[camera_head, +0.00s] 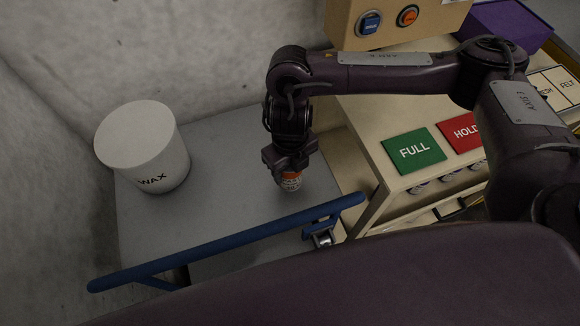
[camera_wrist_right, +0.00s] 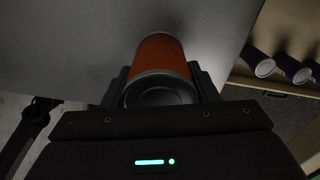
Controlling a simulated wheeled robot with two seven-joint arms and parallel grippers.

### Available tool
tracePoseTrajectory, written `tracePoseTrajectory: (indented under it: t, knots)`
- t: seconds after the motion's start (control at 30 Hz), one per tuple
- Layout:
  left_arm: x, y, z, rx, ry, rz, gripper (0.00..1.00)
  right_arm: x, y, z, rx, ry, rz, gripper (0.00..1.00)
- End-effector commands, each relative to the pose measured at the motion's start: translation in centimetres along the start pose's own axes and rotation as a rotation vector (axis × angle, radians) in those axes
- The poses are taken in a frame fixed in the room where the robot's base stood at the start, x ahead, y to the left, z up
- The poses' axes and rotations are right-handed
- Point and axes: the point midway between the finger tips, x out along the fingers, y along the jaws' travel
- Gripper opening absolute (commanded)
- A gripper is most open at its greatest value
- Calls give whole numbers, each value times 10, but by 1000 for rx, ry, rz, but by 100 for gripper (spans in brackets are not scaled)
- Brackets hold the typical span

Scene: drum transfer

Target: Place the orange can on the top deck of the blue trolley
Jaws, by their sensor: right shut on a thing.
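The orange can (camera_head: 291,181) is in my right gripper (camera_head: 290,165), over the right part of the grey top deck (camera_head: 225,205) of the trolley with the blue handle (camera_head: 230,240). In the right wrist view the can (camera_wrist_right: 160,60) sits between the two fingers of the gripper (camera_wrist_right: 160,88), which are shut on it. I cannot tell whether the can touches the deck or is just above it. My left gripper is not in view.
A white tub marked WAX (camera_head: 145,145) stands on the deck's left part. A cream cabinet with a green FULL sign (camera_head: 414,150) and a red HOLD sign (camera_head: 463,132) stands right of the trolley. The deck between tub and can is clear.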

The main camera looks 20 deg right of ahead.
Motion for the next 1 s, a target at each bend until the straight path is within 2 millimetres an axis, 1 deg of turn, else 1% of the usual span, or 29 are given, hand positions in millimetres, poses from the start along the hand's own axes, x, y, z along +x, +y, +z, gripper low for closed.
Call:
tracePoseTrajectory:
  t: [0.23, 0.37, 0.4, 0.53, 0.83, 0.93, 1.0]
  knots:
    - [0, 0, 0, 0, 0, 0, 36, 0, 0, 1, -1, -2, 1, 15]
    - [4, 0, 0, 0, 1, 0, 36, 4, 0, 0, 0, -1, 1, 15]
    - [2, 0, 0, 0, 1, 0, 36, 3, 0, 0, 0, 0, 1, 59]
    - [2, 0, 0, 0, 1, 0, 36, 3, 0, 0, 0, 0, 0, 75]
    - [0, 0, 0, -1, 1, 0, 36, 1, 0, 0, 0, -1, 0, 75]
    - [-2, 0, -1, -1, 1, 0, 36, -7, 0, 1, -2, -5, 0, 75]
    - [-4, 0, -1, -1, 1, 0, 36, -17, 0, 2, -3, -6, 0, 75]
